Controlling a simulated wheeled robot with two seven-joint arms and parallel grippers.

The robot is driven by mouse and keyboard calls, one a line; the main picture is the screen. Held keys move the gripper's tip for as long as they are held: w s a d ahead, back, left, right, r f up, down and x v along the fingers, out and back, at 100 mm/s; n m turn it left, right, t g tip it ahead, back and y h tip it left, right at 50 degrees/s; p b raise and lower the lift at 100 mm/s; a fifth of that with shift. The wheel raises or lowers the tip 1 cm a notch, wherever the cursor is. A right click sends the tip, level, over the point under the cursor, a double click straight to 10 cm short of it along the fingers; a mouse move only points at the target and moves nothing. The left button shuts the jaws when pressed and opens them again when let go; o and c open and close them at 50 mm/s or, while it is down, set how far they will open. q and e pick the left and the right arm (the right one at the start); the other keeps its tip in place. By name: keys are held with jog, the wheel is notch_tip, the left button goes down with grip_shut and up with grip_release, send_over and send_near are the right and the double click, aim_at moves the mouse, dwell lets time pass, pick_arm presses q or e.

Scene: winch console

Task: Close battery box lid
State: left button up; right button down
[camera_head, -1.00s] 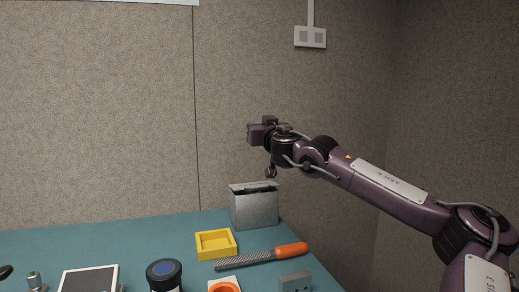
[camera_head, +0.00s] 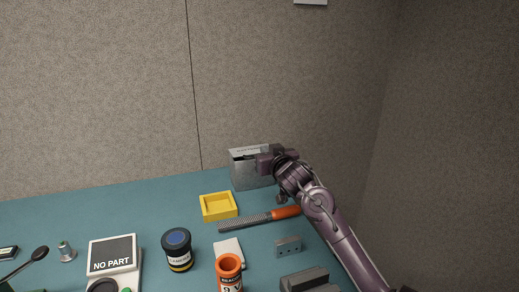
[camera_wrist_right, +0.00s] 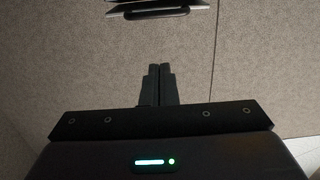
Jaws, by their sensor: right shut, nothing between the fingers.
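The grey metal battery box (camera_head: 243,175) stands at the back right of the teal table, against the wall. Its pale lid (camera_head: 248,151) shows as a strip along the top. How far the lid is open is hard to tell, as my gripper and arm cover the box's right part. My right gripper (camera_head: 262,162) is at the upper right of the box, in front of it; contact cannot be told. In the right wrist view its fingers (camera_wrist_right: 158,84) are shut together and empty. My left gripper is not in view.
A yellow tray (camera_head: 218,218) and an orange-handled rasp (camera_head: 260,219) lie in front of the box. A dark jar (camera_head: 177,250), an orange bottle (camera_head: 229,272), a grey block (camera_head: 288,246) and a "NO PART" device (camera_head: 112,254) stand nearer. The table's back left is clear.

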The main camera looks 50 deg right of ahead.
jog(key=p, duration=0.2)
send_over(253, 152)
jog(key=v, duration=0.3)
jog(key=f, duration=0.1)
jog(key=shift+s+a+f+p, duration=0.25)
jog(key=shift+s+f, duration=0.4)
jog(key=shift+f, duration=0.2)
jog(key=shift+s+a+f+p, duration=0.25)
jog(key=shift+s+f, duration=0.4)
jog(key=shift+f, duration=0.15)
jog(key=shift+a, duration=0.1)
